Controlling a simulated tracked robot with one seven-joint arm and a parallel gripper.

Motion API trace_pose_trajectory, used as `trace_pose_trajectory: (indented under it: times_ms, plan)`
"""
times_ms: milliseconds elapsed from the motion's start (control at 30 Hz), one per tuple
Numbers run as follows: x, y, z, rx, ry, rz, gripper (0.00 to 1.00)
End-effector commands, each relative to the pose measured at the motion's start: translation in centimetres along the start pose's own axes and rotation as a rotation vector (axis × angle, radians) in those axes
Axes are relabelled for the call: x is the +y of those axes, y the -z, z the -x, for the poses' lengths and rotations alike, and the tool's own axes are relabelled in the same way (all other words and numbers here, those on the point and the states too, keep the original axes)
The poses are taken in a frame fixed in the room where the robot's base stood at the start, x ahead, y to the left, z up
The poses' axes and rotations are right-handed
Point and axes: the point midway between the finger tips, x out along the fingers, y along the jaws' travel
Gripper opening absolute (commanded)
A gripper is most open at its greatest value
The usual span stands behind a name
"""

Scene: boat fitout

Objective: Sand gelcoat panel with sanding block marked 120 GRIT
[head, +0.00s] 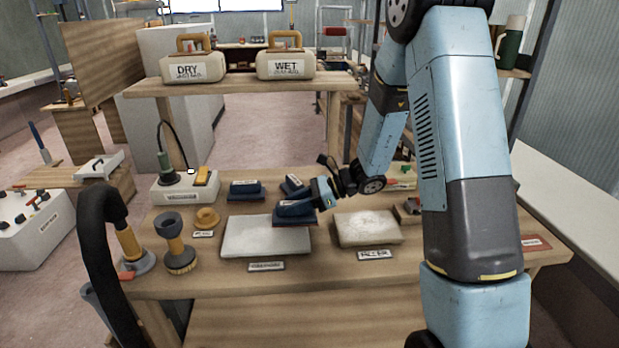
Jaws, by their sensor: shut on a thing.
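A flat white panel (245,238) lies on the wooden bench at the left; the small label in front of it is too small to read. A second, creamier panel (368,228) lies to its right, with a label that seems to read FILLER. My gripper (297,208) is shut on a dark blue sanding block (294,221) with a reddish underside. The block is over the right back part of the white panel and seems to touch it. Its grit marking is not readable. Two other blue blocks (245,190) and (292,184) sit behind the panel.
Left of the panel stand a brush-like tool (178,255), a yellow knob-shaped pad (207,217) and a black hose (100,240). A raised shelf (235,86) holds cases marked DRY (192,70) and WET (286,66). The bench's front strip is mostly clear.

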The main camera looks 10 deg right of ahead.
Motion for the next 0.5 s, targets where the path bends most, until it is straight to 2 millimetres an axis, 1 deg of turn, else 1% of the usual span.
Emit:
trace_pose_trajectory:
  times_ms: [300,367,400,500]
  plan:
    - [0.1,0.7,1.9,0.0,-0.007,0.003,0.0]
    - [0.1,0.1,2.0,0.0,-0.008,0.006,0.0]
    - [0.1,-1.0,2.4,0.0,-0.007,0.011,0.0]
    - [0.2,-1.8,2.7,0.0,-0.01,0.007,0.0]
